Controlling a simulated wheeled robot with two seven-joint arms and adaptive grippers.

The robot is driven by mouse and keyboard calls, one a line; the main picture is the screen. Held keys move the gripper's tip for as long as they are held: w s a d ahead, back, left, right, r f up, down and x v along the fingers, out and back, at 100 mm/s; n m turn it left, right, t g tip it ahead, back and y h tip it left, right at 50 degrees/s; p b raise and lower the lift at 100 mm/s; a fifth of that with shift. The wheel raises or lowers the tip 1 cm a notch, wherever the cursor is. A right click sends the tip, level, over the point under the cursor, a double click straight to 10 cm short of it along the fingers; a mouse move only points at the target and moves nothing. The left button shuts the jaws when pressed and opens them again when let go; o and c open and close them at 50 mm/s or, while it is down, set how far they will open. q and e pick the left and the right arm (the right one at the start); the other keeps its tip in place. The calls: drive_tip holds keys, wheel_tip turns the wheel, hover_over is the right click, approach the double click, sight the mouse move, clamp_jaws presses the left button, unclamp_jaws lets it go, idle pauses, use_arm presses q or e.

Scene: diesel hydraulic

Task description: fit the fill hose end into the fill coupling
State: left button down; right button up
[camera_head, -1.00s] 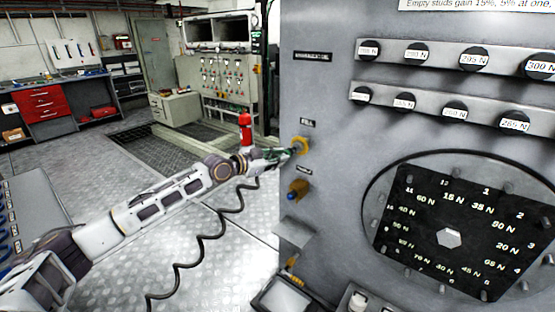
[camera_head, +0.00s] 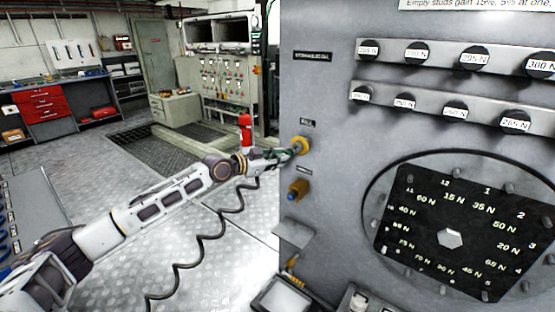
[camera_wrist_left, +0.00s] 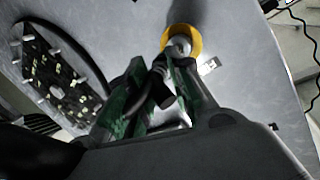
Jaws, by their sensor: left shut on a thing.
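The fill coupling (camera_head: 303,146) is a yellow ring on the grey panel, under a label that seems to read FILL. It also shows in the left wrist view (camera_wrist_left: 195,37), with a grey metal centre. My left gripper (camera_head: 284,153), with green fingers, is right in front of the coupling. It is shut on the fill hose end, a dark piece (camera_wrist_left: 160,82) between its fingers in the left wrist view. The tip lies at or against the ring; I cannot tell how deep it sits. A coiled black hose (camera_head: 203,240) hangs below my left arm. My right gripper is out of view.
A second yellow fitting with a blue tip (camera_head: 298,190) sits lower on the panel. A red cylinder (camera_head: 246,130) shows just behind my left wrist. A grey ledge (camera_head: 293,241) juts out below.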

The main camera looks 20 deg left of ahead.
use_arm(q)
drive_tip(key=shift+w+d+b, duration=0.25)
drive_tip(key=shift+w, duration=0.45)
drive_tip(key=shift+w+d+b, duration=0.2)
drive_tip(key=shift+w+b, duration=0.05)
drive_tip(key=shift+w, duration=0.4)
idle(0.8)
drive_tip(key=c, duration=1.2)
unclamp_jaws()
drive_tip(key=shift+s, duration=0.15)
